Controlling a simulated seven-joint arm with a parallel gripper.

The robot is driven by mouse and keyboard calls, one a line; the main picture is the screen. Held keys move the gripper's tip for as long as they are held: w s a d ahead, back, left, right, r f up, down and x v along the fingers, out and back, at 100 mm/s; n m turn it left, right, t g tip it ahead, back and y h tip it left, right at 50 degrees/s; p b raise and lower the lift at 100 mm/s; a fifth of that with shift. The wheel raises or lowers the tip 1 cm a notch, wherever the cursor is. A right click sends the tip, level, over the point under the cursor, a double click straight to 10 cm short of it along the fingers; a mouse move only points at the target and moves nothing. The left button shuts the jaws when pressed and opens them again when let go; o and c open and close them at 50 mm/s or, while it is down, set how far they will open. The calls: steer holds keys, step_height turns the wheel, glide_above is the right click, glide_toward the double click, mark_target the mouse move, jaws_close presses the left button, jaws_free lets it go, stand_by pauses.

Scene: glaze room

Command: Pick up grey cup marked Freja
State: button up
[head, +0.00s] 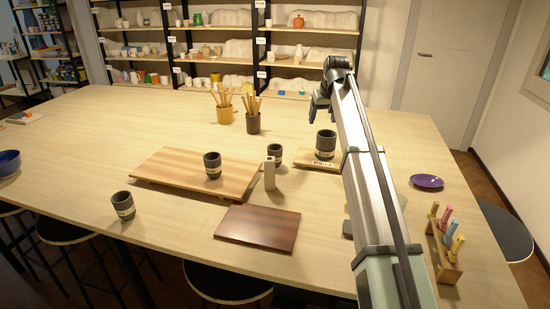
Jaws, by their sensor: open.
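Several similar dark grey cups with pale label bands stand upright on the table; the names are too small to read, so I cannot tell which is marked Freja. One cup (212,166) is on the light wooden board, another cup (275,155) stands just right of that board, and a third cup (326,144) stands on a small wooden plaque (317,164) with unreadable lettering. Another cup (123,206) stands alone at the front left. My gripper (318,105) is open, raised above the table, and appears in the picture just above the plaque's cup, touching no cup.
A pale upright block (269,174) stands close in front of the second cup. The light board (165,170), a dark board (258,228), a purple dish (427,181) and a peg rack (443,250) lie around. Tool-filled pots (253,123) stand behind. The left table is mostly clear.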

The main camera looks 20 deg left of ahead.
mark_target(274, 153)
steer(key=shift+s+a+f+n+g+y, duration=0.4)
steer(key=shift+s+a+f+n, duration=0.8)
steer(key=shift+a, duration=1.9)
steer(key=shift+s+a+f+n+g+y, duration=0.2)
steer(key=shift+s+a+f+n+y, duration=0.35)
steer(key=shift+s+a+n, duration=1.9)
steer(key=shift+m, duration=0.65)
steer(key=x, duration=0.4)
steer(key=a+x, duration=0.1)
steer(key=x, duration=0.4)
steer(key=w+x, duration=0.1)
steer(key=x, duration=0.4)
steer(key=shift+a+r, duration=0.2)
steer(key=shift+r, duration=0.15)
steer(key=shift+s, duration=0.1)
steer(key=c, duration=0.8)
